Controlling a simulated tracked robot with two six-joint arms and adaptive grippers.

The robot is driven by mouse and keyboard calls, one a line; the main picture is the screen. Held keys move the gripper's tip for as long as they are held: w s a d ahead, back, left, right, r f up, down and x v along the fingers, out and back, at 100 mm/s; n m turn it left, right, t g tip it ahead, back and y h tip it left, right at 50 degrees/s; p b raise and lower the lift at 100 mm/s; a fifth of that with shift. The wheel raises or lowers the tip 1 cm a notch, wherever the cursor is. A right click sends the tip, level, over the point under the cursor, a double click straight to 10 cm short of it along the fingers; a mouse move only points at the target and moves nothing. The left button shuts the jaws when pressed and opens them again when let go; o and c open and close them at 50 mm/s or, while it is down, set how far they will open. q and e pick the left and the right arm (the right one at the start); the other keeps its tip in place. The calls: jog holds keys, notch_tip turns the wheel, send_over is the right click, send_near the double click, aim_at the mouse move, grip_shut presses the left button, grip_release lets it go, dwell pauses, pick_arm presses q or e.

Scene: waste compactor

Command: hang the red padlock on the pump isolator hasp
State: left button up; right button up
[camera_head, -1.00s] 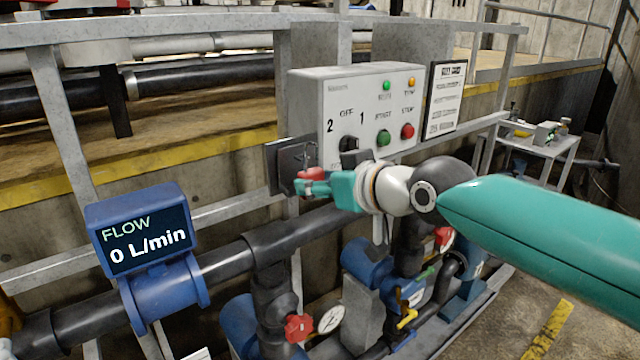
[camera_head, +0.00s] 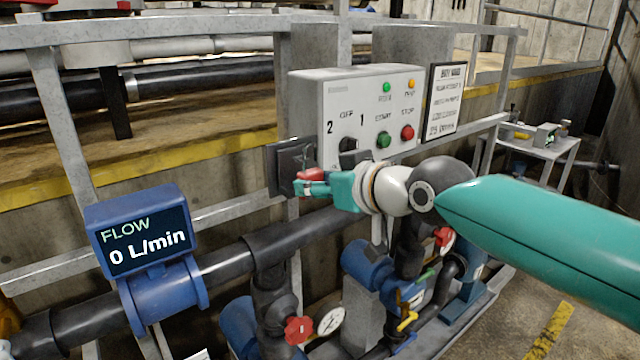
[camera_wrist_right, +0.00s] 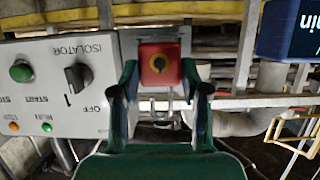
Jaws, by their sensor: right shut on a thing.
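The red padlock (camera_head: 311,174) is held by my right gripper (camera_head: 315,186), in front of the dark plate (camera_head: 285,165) left of the control box. In the right wrist view the padlock (camera_wrist_right: 159,64) sits between the two fingertips of my right gripper (camera_wrist_right: 160,85), its keyhole face towards the camera. Metal parts, which may be the hasp or the shackle (camera_wrist_right: 163,112), show just below it. I cannot tell whether the shackle is through the hasp. The isolator switch (camera_wrist_right: 78,77) is on the box beside the gripper. My left gripper is not in view.
The grey control box (camera_head: 365,115) with green and red buttons is close to my right gripper. A blue flow meter (camera_head: 140,240) reads 0 L/min at the left. Black pipes and a red valve handle (camera_head: 298,329) lie below. Grey railings (camera_head: 200,30) run behind.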

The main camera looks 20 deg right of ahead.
jog(key=shift+w+a+p, duration=0.3)
jog(key=shift+w, duration=0.65)
jog(key=shift+w+a+p, duration=0.3)
jog(key=shift+w, duration=0.6)
jog(key=shift+f+b, duration=0.2)
jog(key=shift+b, duration=0.15)
dwell(0.4)
jog(key=o, duration=1.1)
jog(key=shift+c, duration=0.4)
jog(key=shift+s, duration=0.1)
jog(key=shift+v, duration=0.95)
jog(key=shift+b+v, duration=0.65)
jog(key=shift+v, duration=1.85)
